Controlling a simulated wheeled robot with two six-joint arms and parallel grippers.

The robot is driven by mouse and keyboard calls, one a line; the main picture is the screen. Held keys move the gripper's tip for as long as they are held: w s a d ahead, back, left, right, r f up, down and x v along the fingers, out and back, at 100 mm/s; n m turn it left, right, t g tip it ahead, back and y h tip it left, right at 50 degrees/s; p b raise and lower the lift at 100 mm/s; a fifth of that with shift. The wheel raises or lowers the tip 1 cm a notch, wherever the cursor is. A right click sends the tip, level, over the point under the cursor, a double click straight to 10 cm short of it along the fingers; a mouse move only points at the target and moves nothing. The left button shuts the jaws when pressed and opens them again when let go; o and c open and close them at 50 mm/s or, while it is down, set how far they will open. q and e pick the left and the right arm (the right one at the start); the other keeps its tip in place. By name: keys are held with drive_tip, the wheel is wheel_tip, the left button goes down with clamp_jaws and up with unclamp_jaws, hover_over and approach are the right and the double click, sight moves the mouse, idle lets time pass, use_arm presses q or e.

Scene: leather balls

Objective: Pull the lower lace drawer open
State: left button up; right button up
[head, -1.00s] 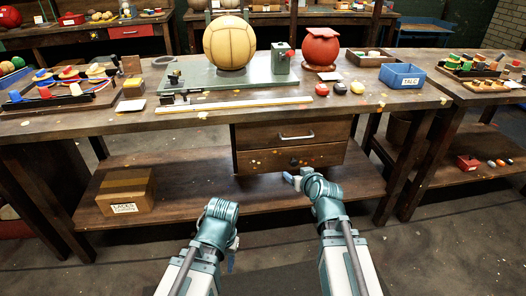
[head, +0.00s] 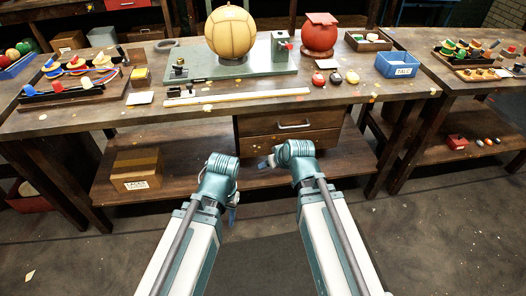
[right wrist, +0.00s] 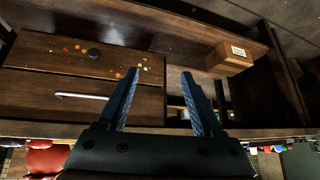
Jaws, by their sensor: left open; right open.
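The lower drawer (head: 290,143) is a wooden front under the bench, flush below the upper drawer (head: 315,120), which has a silver bar handle (head: 294,125). In the right wrist view, which is upside down, the lower drawer (right wrist: 45,52) shows a dark round knob (right wrist: 94,54) and paint spots. It looks shut. My right gripper (head: 264,163) is in front of the lower drawer in the head view, covering part of it. In its wrist view its blue fingers (right wrist: 165,85) are apart and empty, with the knob off to their left. My left gripper (head: 233,213) hangs left of it, open and away from the drawers.
The bench top (head: 330,100) overhangs the drawers. A low shelf (head: 200,183) runs below, with a labelled cardboard box (head: 136,168) at its left. A tan ball (head: 231,33), a red ball (head: 319,36) and a blue tray (head: 398,64) stand on top. Floor in front is clear.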

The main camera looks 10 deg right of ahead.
drive_tip(key=s+a+r+g+h+p, duration=0.1)
drive_tip(key=s+a+r+g+p, duration=0.3)
drive_tip(key=s+r+p, duration=0.5)
drive_tip(key=shift+r+n+g+h+p, duration=0.35)
drive_tip(key=shift+r+p, duration=0.5)
drive_tip(key=shift+p, duration=1.3)
